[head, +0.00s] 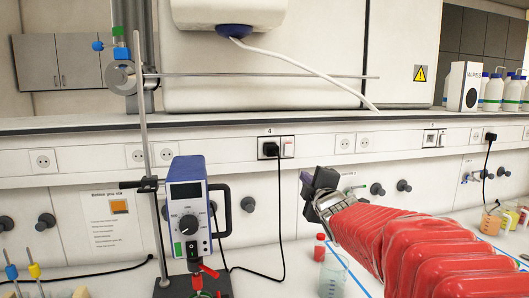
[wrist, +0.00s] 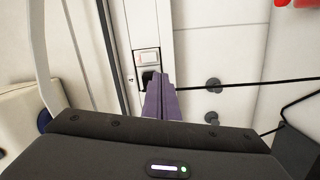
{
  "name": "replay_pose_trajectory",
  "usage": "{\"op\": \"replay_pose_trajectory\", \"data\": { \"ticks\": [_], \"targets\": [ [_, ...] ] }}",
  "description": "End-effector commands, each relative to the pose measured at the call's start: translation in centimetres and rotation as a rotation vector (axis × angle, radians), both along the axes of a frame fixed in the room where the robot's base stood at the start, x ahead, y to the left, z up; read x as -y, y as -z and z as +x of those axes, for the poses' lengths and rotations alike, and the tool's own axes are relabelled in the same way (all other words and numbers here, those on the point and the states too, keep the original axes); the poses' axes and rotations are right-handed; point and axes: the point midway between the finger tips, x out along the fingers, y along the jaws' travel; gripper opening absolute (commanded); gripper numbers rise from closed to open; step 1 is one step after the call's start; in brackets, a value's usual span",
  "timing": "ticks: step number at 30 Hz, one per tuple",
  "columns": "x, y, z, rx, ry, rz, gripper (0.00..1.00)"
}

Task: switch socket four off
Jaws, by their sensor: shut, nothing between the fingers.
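In the wrist view the switch (wrist: 147,58) lies just beyond the dark plug (wrist: 149,77). My gripper (head: 305,179) is shut and empty, below and right of the socket in the head view. Its purple fingers (wrist: 160,84) point at the socket and partly hide the plug side. I cannot tell whether they touch anything.
A blue power supply (head: 188,205) and a clamp stand (head: 146,130) stand left of the socket. The plug's black cable (head: 281,215) hangs down the wall. Other sockets (head: 345,143) line the rail.

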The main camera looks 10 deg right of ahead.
Motion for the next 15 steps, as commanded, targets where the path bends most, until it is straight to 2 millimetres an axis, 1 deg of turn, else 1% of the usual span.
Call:
{"op": "replay_pose_trajectory", "data": {
  "ticks": [1, 3, 6, 9, 15],
  "targets": [
    [0.6, -0.2, 1.1, 0.026, -0.018, -0.054, 0.00],
    [1.0, -0.7, 2.3, 0.068, -0.044, -0.130, 0.00],
    [1.3, -1.2, 3.3, 0.114, -0.072, -0.208, 0.00],
    [1.4, -1.5, 3.8, 0.137, -0.086, -0.250, 0.00],
    [1.3, -1.6, 3.9, 0.145, -0.090, -0.262, 0.00]
  ]
}}
